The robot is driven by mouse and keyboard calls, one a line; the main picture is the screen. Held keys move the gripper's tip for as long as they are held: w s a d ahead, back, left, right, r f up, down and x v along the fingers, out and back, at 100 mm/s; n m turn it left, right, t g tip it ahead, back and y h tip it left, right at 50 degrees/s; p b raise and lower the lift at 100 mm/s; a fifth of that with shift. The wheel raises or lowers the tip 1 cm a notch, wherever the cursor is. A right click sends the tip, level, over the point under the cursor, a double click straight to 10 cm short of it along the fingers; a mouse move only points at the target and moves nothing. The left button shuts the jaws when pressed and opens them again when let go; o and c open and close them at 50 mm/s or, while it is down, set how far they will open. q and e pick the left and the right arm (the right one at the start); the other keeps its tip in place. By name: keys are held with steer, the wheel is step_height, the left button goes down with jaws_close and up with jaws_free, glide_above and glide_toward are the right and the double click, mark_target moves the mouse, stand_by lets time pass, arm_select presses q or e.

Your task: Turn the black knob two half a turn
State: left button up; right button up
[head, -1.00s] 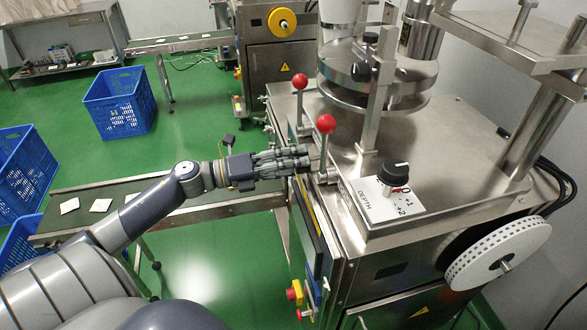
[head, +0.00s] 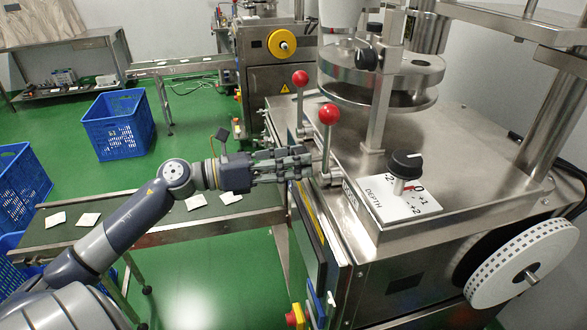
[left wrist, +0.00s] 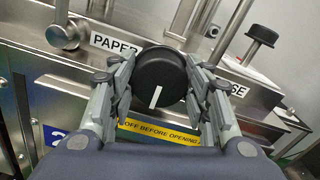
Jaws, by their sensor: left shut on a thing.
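A round black knob (left wrist: 158,74) with a white line shows in the left wrist view, on the machine's front between a "PAPER" label and a partly covered label. Its white line points nearly straight down, leaning slightly left. My left gripper (left wrist: 160,84) is shut on this knob, with a finger on each side. In the head view my left gripper (head: 308,158) is at the machine's front edge, and its fingers hide the knob. A second black knob (head: 405,164) stands on the "DEPTH" plate on top; it also shows in the left wrist view (left wrist: 262,36). My right gripper is not in view.
Two levers with red balls (head: 329,114) (head: 300,78) rise close to my left gripper. A white perforated reel (head: 510,268) is on the machine's right side. A conveyor (head: 130,228) with several white packets runs below my left arm. Blue crates (head: 122,128) stand on the floor.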

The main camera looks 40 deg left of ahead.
arm_select(q)
steer(key=shift+f, duration=0.1)
stand_by(0.4)
steer(key=o, duration=1.1)
steer(key=shift+c, duration=0.2)
steer(key=shift+s, duration=0.1)
steer(key=v, duration=1.2)
